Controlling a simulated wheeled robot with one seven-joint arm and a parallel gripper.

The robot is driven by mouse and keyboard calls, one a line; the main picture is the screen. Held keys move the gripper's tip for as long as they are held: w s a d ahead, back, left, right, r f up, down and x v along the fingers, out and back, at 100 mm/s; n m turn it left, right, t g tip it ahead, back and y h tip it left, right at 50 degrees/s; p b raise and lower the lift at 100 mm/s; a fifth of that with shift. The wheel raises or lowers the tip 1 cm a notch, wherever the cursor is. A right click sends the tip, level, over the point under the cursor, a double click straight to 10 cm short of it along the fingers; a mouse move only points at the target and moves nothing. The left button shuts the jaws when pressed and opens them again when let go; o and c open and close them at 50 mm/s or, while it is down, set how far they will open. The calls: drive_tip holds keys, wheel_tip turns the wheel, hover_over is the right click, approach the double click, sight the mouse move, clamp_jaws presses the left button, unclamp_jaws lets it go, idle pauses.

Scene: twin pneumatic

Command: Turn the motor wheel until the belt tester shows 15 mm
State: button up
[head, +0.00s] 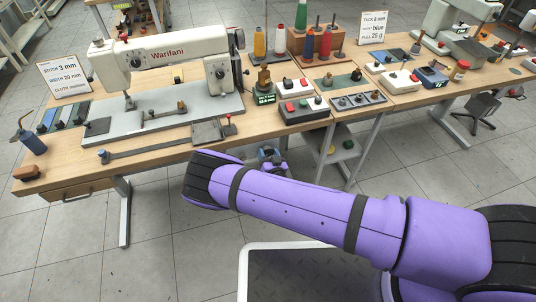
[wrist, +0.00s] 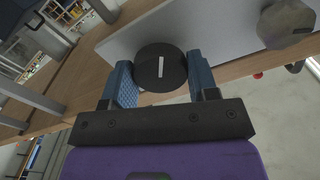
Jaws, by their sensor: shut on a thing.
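In the wrist view, a round black wheel (wrist: 160,68) with a white line across its face is mounted on a pale panel. It looks like the motor wheel. My gripper (wrist: 160,85) has its two blue fingers shut on the wheel, one on each side; the white line stands nearly upright.
A grey faceted knob (wrist: 285,23) sits right of the wheel. On the wooden table (head: 75,178) stand a sewing machine (head: 160,60), button boxes (head: 302,108), thread spools (head: 280,40) and a sign card (head: 64,76). A table leg (head: 123,212) stands at left; floor in front is clear.

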drive_tip(key=n, duration=0.7)
drive_tip(key=shift+n, duration=0.4)
drive_tip(key=n, duration=0.4)
drive_tip(key=shift+n, duration=1.9)
drive_tip(key=o, duration=0.9)
drive_tip(key=shift+o, duration=0.2)
drive_tip(key=v, duration=1.1)
